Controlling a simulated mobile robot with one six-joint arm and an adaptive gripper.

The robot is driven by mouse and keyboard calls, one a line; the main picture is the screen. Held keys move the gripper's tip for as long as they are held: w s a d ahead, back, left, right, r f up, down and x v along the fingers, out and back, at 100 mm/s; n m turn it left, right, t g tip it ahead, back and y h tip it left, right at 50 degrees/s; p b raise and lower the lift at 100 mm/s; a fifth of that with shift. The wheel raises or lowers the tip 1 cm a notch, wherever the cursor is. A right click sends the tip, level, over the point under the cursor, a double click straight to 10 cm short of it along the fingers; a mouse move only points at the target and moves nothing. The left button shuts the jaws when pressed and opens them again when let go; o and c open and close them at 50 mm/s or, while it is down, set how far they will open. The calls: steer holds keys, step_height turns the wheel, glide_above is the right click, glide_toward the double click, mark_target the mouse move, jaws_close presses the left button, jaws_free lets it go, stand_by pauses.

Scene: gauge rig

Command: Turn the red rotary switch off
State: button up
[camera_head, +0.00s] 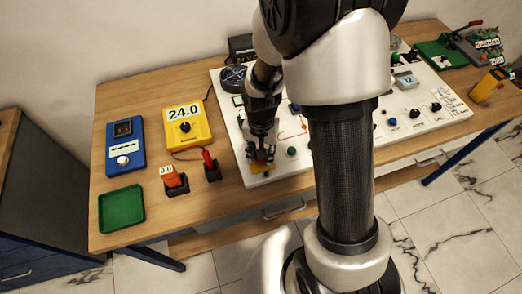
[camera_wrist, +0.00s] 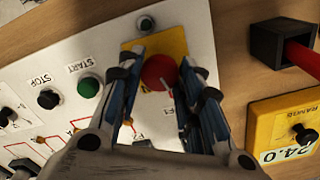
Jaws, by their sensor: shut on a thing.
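The red rotary switch (camera_wrist: 158,72) sits on a yellow plate (camera_wrist: 172,42) at the corner of the white panel, with a pale pointer line across its knob. My gripper (camera_wrist: 160,78) has its two blue-sided fingers on either side of the red knob and is shut on it. In the head view, my gripper (camera_head: 262,156) points down at the panel's near left corner, and the red knob is mostly hidden behind the fingers. The lettering near the knob is partly covered by my fingers.
A green START button (camera_wrist: 89,88) and a black STOP button (camera_wrist: 48,98) lie close beside the switch. A yellow meter (camera_head: 186,125), a blue box (camera_head: 124,143), a green tray (camera_head: 121,209) and a black holder (camera_head: 211,171) with a red tool stand to the left.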

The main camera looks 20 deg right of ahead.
steer(key=n, duration=0.6)
steer(key=shift+p, duration=0.35)
stand_by(0.4)
steer(key=o, duration=1.1)
steer(key=shift+c, duration=0.2)
step_height(320, 180, up, 12)
